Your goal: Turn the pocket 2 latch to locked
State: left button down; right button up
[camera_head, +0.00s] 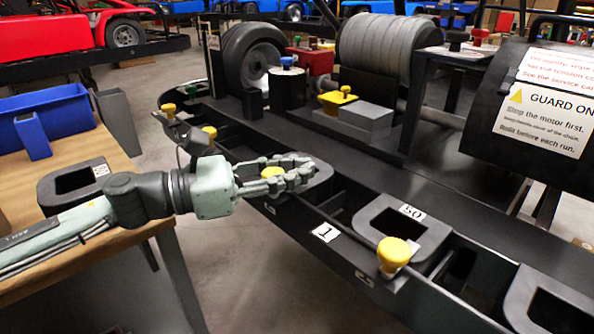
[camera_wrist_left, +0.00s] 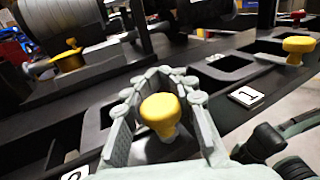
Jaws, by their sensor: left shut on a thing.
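My left gripper (camera_head: 290,173) reaches over the near rail of the dark kart stand (camera_head: 300,140). Its two fingers are shut around a yellow latch knob (camera_head: 271,173), which stands between them in the left wrist view (camera_wrist_left: 160,110). A white tag marked 1 (camera_head: 325,232) is on the rail to the right of the gripper. In the left wrist view, part of a tag that looks like a 2 (camera_wrist_left: 75,173) shows at the bottom left. Another yellow knob (camera_head: 394,251) stands right of tag 1. My right gripper is not in view.
More yellow knobs (camera_head: 209,131) stand farther along the rail. A black plate marked 50 (camera_head: 412,211) lies in a pocket. A wooden table (camera_head: 120,225) with a blue bin (camera_head: 50,112) is at left. A guard with a notice (camera_head: 546,118) is at right.

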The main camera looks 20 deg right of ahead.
pick_arm(q)
jog(key=c, duration=1.3)
grip_release()
jog(key=shift+r, duration=0.1)
notch_tip(320, 180, up, 10)
jog(key=shift+f, duration=0.1)
